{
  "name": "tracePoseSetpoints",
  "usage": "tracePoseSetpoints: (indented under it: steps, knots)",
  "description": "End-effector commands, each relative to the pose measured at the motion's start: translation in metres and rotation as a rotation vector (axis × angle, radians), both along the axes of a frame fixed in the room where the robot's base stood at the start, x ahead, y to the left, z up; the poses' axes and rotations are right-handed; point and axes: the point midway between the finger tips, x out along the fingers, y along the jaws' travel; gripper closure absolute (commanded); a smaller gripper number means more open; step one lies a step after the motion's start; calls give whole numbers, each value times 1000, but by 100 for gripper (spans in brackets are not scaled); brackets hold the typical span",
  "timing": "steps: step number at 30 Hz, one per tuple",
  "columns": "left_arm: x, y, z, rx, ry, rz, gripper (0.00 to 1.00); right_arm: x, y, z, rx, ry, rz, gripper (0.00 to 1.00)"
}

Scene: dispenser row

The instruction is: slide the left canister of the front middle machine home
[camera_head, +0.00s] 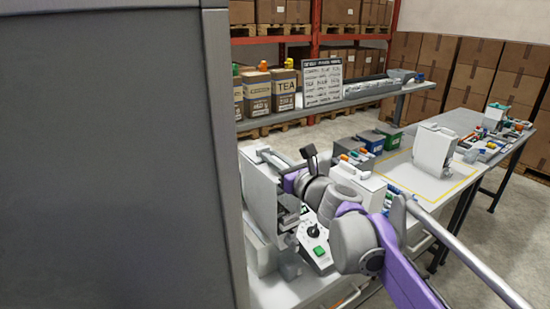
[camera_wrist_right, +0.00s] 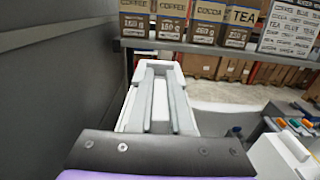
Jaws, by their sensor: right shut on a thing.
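A white dispenser machine (camera_head: 260,195) stands right of the dark panel, partly hidden by that panel and my right arm. My right gripper (camera_head: 270,160) reaches over its top. In the right wrist view the gripper (camera_wrist_right: 160,72) has two grey fingers closed on a narrow white part, which I take to be the canister (camera_wrist_right: 160,102). The canister lies between pale side walls and points away from the wrist. Its lower body and the seat under it are hidden, so I cannot tell how far in it sits. My left gripper is not in view.
A large dark grey panel (camera_head: 105,160) fills the left side, close to the machine. A control box (camera_head: 315,247) with a green button stands in front. Another white unit (camera_head: 434,150) stands on the table at right. A shelf (camera_head: 350,100) holds labelled boxes behind.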

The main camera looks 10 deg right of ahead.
Motion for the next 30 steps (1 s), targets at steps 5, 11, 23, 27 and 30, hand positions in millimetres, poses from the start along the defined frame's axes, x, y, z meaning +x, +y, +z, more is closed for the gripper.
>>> tracePoseSetpoints:
  steps: [5, 11, 23, 27, 30]
  knots:
    - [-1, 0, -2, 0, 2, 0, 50, 7, 3, -8, 1, -1, 1, 100]
    - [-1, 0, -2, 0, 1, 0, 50, 7, 4, -8, 1, -1, 1, 100]
    - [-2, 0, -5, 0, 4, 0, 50, 7, 3, -19, 1, -1, 1, 100]
    - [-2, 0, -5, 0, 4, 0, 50, 7, 3, -19, 0, 0, 1, 100]
    - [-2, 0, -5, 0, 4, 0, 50, 7, 3, -19, 0, 0, 0, 74]
